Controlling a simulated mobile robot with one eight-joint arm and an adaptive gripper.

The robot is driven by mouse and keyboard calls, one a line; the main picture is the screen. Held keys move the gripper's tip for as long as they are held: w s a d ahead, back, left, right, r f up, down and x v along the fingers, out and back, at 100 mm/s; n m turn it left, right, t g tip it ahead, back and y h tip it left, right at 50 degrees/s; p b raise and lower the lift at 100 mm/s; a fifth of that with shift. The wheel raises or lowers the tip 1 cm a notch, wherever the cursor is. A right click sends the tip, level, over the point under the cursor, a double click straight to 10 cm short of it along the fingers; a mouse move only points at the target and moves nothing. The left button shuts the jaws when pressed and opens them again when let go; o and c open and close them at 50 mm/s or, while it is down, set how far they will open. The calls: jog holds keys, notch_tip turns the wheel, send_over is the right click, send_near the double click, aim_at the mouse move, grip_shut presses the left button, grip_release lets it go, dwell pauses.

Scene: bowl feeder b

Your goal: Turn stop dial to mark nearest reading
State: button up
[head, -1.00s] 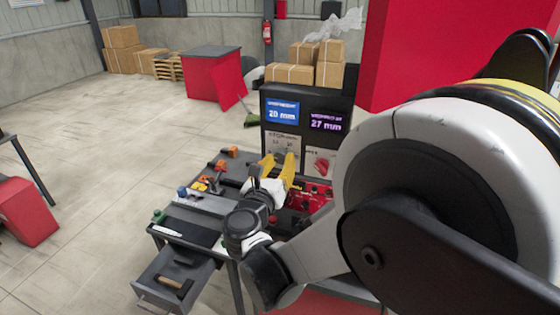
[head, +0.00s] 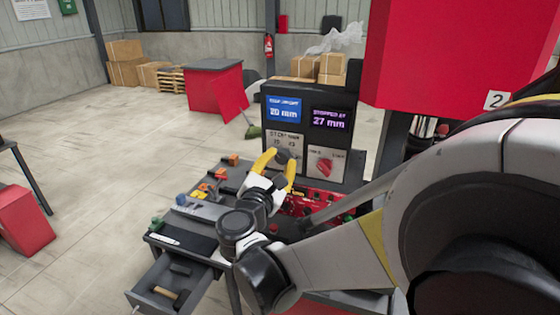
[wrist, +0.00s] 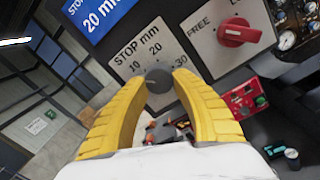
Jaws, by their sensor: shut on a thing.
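The stop dial is a dark round knob (wrist: 159,80) on a pale plate marked STOP mm with 10, 20 and 30 (wrist: 150,52). My gripper (wrist: 159,76) has its yellow fingers on both sides of the knob and is shut on it. In the head view the gripper (head: 279,158) is at the plate (head: 286,139), and the fingers partly cover the dial. I cannot make out the dial's pointer. The blue display (head: 284,111) reads 20 mm. The purple display (head: 331,120) reads 27 mm.
A red knob (wrist: 238,33) marked FREE sits right of the dial. Red control boxes (head: 318,200) lie below the panel. Orange blocks and small parts lie on the bench to the left, above an open drawer (head: 175,285) holding a hammer. A red cabinet (head: 465,50) stands right.

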jog(key=m+b, duration=0.1)
jog(key=m, duration=0.2)
jog(key=shift+m, duration=0.4)
jog(key=m+b, duration=0.1)
jog(key=m, duration=0.2)
jog(key=shift+a+m, duration=0.1)
jog(key=shift+m, duration=0.3)
jog(key=m, duration=0.3)
jog(key=m+h+b, duration=0.1)
jog(key=m, duration=0.2)
jog(key=shift+r+m, duration=0.2)
jog(key=shift+m, duration=0.2)
jog(key=m, duration=0.3)
jog(key=shift+m+b, duration=0.4)
jog(key=m, duration=0.3)
jog(key=shift+r+m+h, duration=0.15)
jog(key=shift+m+h, duration=0.15)
jog(key=shift+m, duration=0.1)
jog(key=m, duration=0.6)
jog(key=shift+r+g, duration=0.1)
jog(key=shift+g, duration=0.3)
jog(key=shift+m, duration=0.4)
